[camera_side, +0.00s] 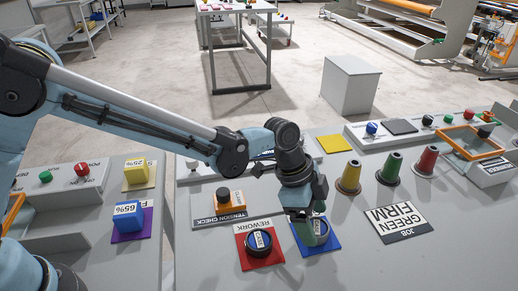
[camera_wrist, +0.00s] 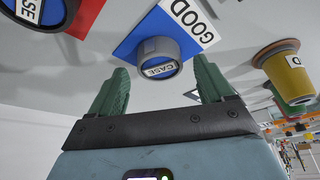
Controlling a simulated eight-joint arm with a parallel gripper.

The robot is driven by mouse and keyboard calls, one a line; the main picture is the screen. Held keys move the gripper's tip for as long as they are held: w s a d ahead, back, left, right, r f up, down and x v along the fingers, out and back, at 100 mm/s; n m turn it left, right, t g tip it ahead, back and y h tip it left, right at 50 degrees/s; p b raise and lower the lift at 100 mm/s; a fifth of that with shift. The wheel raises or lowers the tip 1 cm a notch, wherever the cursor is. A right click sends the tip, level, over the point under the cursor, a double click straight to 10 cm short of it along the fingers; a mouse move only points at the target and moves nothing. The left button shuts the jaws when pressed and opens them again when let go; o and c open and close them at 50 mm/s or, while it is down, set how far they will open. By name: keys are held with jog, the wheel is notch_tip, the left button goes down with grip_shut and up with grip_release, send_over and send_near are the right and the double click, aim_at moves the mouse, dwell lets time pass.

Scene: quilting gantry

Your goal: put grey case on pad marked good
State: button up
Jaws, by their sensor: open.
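The grey case (camera_wrist: 158,48), a short round cylinder with a CASE label, appears to sit on the blue pad (camera_wrist: 122,48) whose white label reads GOOD, in the wrist view. In the side view the blue pad (camera_side: 329,246) lies right of the red one, and the case is largely hidden by my gripper (camera_side: 308,226). My gripper is low over this pad. Its green fingers are apart in the wrist view (camera_wrist: 159,72), one to each side of the case and clear of it. The case's tag faces the gripper.
A dark case with a blue top (camera_side: 259,242) sits on the red REWORK pad (camera_side: 245,262), close left. Yellow (camera_side: 349,177), green (camera_side: 391,168) and red (camera_side: 426,161) cones stand to the right, beyond the GREEN FIRM job card (camera_side: 398,222). An orange TENSION CHECK fixture (camera_side: 225,208) is at left.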

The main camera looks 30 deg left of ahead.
jog(key=w+v, duration=0.1)
jog(key=v, duration=0.9)
jog(key=s+a+r+n+t+y, duration=0.1)
jog(key=s+a+r+n+t, duration=0.1)
jog(key=a+n, duration=0.35)
jog(key=s+a+r+n+t+y, duration=0.1)
jog(key=s+a+r+n, duration=0.15)
jog(key=a, duration=0.65)
jog(key=s+a+f+n+t+y, duration=0.2)
jog(key=s+a+n, duration=0.5)
jog(key=a, duration=0.6)
jog(key=shift+s+f+n+t+y, duration=0.3)
jog(key=shift+n+t, duration=0.2)
jog(key=shift+t, duration=0.2)
